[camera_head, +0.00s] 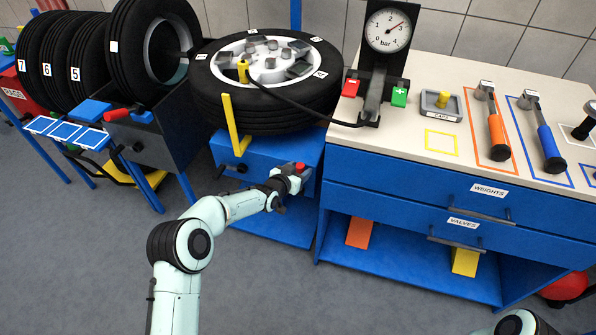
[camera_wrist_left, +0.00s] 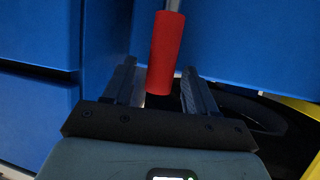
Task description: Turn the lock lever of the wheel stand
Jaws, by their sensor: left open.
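The lock lever (camera_head: 301,167) is a short red grip at the front of the blue wheel stand (camera_head: 262,168), below the wheel. In the left wrist view the red lever grip (camera_wrist_left: 166,52) is on a thin metal rod. My left gripper (camera_head: 293,178) is open at the lever. In the left wrist view its two dark fingers (camera_wrist_left: 161,88) stand on either side of the grip's lower end, with a gap visible to the right finger. My right gripper is out of view; only a piece of my right arm shows at the bottom right.
A wheel (camera_head: 268,108) lies flat on the stand, beside a yellow upright bracket (camera_head: 231,124). A blue workbench (camera_head: 420,190) with drawers stands close on the right. Another red-handled device (camera_head: 122,112) and tyres (camera_head: 60,55) are on the left. The grey floor in front is clear.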

